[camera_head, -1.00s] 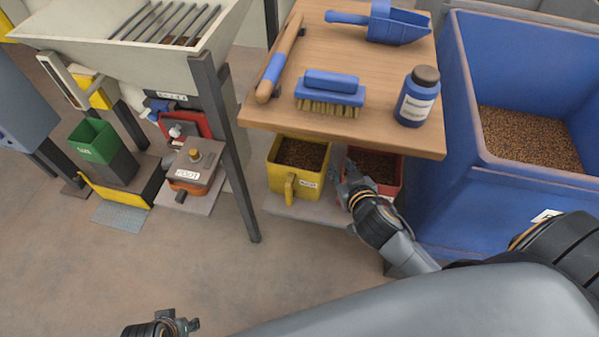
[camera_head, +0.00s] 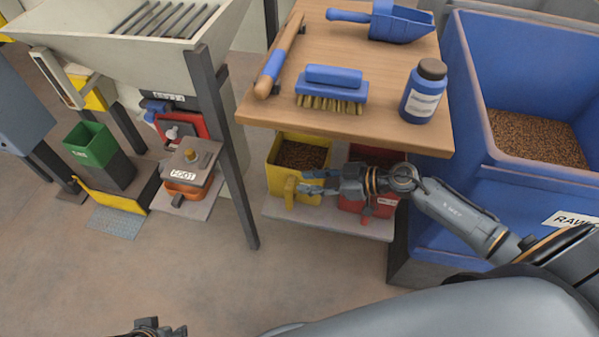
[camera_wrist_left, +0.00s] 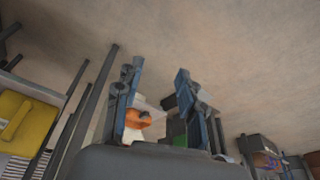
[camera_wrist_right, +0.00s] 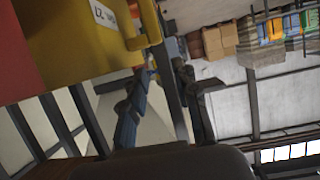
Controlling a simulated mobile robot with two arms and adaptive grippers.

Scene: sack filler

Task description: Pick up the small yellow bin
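The small yellow bin (camera_head: 311,192) stands on the low shelf under the wooden table, with brown granules inside and a handle on its front. My right gripper (camera_head: 312,183) is in front of the bin, close to the handle. In the right wrist view the bin (camera_wrist_right: 75,45) fills the upper left, with its handle (camera_wrist_right: 150,22) just beyond the fingertips (camera_wrist_right: 168,72). The fingers are apart, with nothing seen between them. My left gripper (camera_head: 155,327) is low at the bottom edge; in the left wrist view its fingers (camera_wrist_left: 159,72) are open and empty.
A red bin (camera_head: 352,204) stands right of the yellow one, partly hidden by my right arm. The wooden table (camera_head: 330,122) overhangs both bins. A large blue container (camera_head: 470,190) borders the right. The floor in front is clear.

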